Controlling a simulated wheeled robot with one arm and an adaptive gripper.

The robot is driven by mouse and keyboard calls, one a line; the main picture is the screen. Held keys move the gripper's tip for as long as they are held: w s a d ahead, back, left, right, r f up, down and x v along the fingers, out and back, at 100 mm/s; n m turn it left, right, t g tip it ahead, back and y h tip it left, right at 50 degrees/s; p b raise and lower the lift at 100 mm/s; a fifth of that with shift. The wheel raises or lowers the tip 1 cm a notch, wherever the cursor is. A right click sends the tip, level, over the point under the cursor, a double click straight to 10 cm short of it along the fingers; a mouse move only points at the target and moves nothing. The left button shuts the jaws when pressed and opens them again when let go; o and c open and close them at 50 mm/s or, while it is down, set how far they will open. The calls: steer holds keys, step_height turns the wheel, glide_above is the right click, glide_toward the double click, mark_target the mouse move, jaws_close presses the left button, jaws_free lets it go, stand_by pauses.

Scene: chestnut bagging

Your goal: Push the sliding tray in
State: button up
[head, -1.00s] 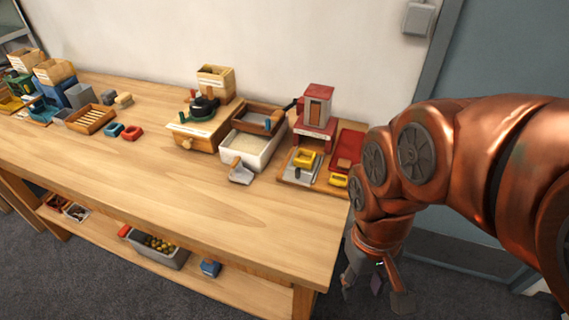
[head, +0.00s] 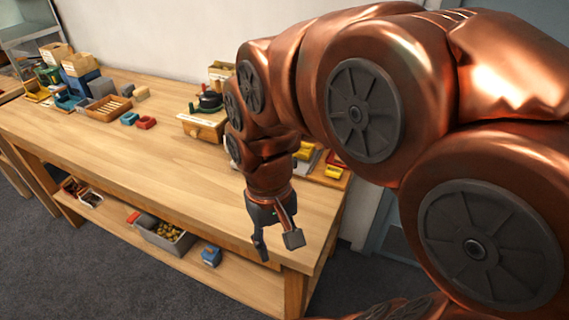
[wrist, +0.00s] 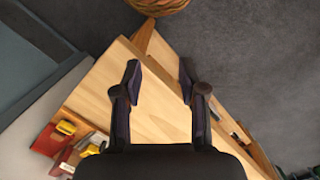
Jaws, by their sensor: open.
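My gripper (head: 276,242) is open and empty, pointing down near the front right corner of the wooden table (head: 150,165). In the wrist view its two fingers (wrist: 160,70) are spread apart over bare wood. I cannot tell for certain which thing is the sliding tray. A glass-sided cabinet with a shelf-like part (head: 33,35) stands at the upper left, cut by the picture edge. My arm hides much of the table's right end.
Yellow pieces (head: 333,168) lie at the right end behind my arm. A slatted wooden tray (head: 108,108), blue and red pieces and several boxes stand at the left. A grey bin (head: 165,236) and a blue item (head: 211,256) sit on the lower shelf. The table's front middle is clear.

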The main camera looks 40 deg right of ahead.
steer(key=w+d+m+b, duration=0.3)
steer(key=w+d, duration=0.2)
steer(key=w, duration=0.3)
steer(key=w+d+m+b, duration=0.3)
steer(key=w+d, duration=0.1)
steer(key=w, duration=0.4)
steer(key=w+d+m+b, duration=0.1)
steer(key=w+d+m, duration=0.1)
steer(key=w+d, duration=0.1)
steer(key=w+d+f+m+t+b, duration=0.1)
steer(key=w+d+b, duration=0.1)
steer(key=d, duration=0.4)
steer(key=w+d+f+m+b, duration=0.1)
steer(key=w+d+m, duration=0.1)
steer(key=w+d, duration=0.2)
steer(key=shift+d+m+t+b, duration=0.3)
steer(key=shift+d, duration=0.1)
steer(key=shift+d+f, duration=0.2)
steer(key=shift+f, duration=3.75)
jaws_close()
